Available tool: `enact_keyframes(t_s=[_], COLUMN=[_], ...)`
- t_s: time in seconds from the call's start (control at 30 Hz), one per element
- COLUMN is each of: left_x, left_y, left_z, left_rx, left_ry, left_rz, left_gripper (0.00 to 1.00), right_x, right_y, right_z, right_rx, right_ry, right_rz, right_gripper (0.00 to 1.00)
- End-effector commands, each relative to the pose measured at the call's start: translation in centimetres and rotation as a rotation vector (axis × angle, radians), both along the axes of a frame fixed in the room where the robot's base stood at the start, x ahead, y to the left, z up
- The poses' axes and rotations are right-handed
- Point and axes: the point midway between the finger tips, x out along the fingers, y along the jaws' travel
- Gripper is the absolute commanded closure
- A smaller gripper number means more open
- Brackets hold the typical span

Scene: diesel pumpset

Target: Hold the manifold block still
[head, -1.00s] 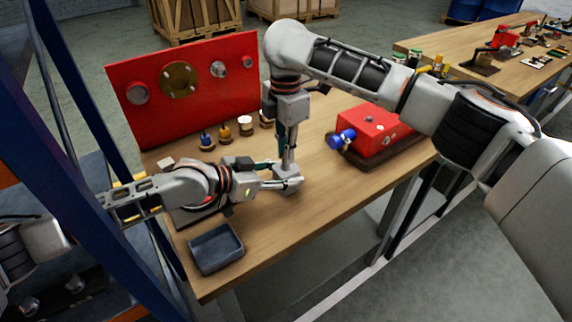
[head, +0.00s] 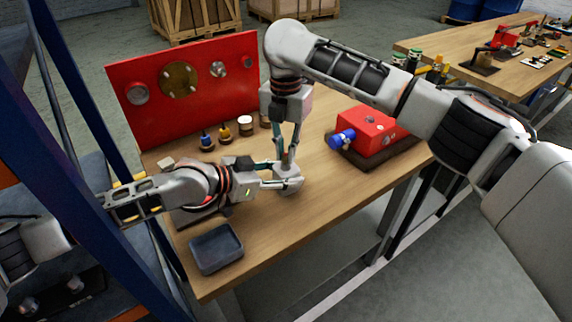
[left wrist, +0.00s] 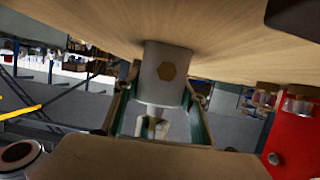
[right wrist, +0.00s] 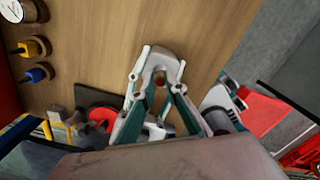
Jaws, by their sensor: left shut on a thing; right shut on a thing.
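The manifold block is a pale grey block held just above the bench; in the head view it (head: 289,184) is small and partly covered by both grippers. My left gripper (head: 278,182) reaches in from the left and is shut on it. In the left wrist view the block (left wrist: 165,88) sits between the fingers, with a brass hexagon (left wrist: 167,72) on its face. My right gripper (head: 287,166) comes down from above with its fingertips at the block's top. In the right wrist view its fingertips (right wrist: 158,80) close around a small brownish part; their contact is mostly hidden.
A red panel (head: 235,103) with round fittings stands at the back left. Several small capped items, including a white-topped one (head: 245,122), stand before it. A dark tray (head: 216,248) lies at the front left, and a red pump unit (head: 368,130) on the right. Bare bench lies around the grippers.

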Motion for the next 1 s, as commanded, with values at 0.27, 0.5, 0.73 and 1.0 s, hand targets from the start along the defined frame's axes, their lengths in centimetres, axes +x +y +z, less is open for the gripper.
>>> enact_keyframes(t_s=[0.27,0.5,0.73,1.0], left_x=[0.0,0.0,0.0,0.0], left_y=[0.0,0.0,0.0,0.0], left_z=[-0.1,-0.1,-0.1,-0.1], left_rx=[0.001,0.001,0.001,0.001], left_ry=[0.001,0.001,0.001,0.001], left_rz=[0.0,0.0,0.0,0.0], left_gripper=[0.97,0.97,0.97,0.97], right_x=[0.0,0.0,0.0,0.0], right_y=[0.0,0.0,0.0,0.0], right_z=[0.0,0.3,0.8,1.3], right_rx=[0.0,0.001,0.001,0.0], right_ry=[0.0,0.0,0.0,-0.001], right_rz=[-0.002,-0.003,-0.003,-0.003], right_gripper=[1.0,1.0,1.0,1.0])
